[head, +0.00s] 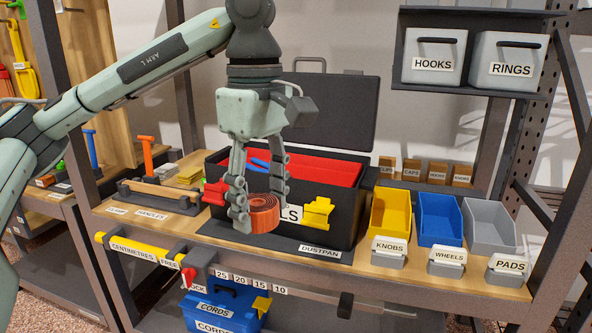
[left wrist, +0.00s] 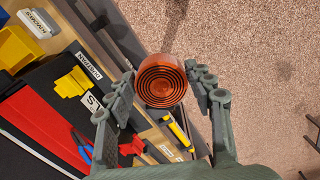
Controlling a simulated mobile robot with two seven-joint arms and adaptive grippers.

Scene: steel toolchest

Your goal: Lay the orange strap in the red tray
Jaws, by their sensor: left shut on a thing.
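The orange strap (head: 265,214) is a rolled coil. My left gripper (head: 256,208) is shut on it and holds it in front of the black toolchest (head: 345,235). In the left wrist view the coil's spiral face (left wrist: 161,80) shows between the two fingers of my left gripper (left wrist: 163,88). The red tray (head: 320,169) lies inside the open toolchest, behind and above the strap in the head view. It also shows as a red band in the left wrist view (left wrist: 42,112). The fingers hide part of the chest's front. My right gripper is not in view.
A blue-handled tool (head: 258,163) lies at the tray's left. Yellow (head: 391,215), blue (head: 439,220) and grey (head: 489,227) bins stand to the right. A shelf with grey boxes (head: 434,58) overhangs at upper right.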

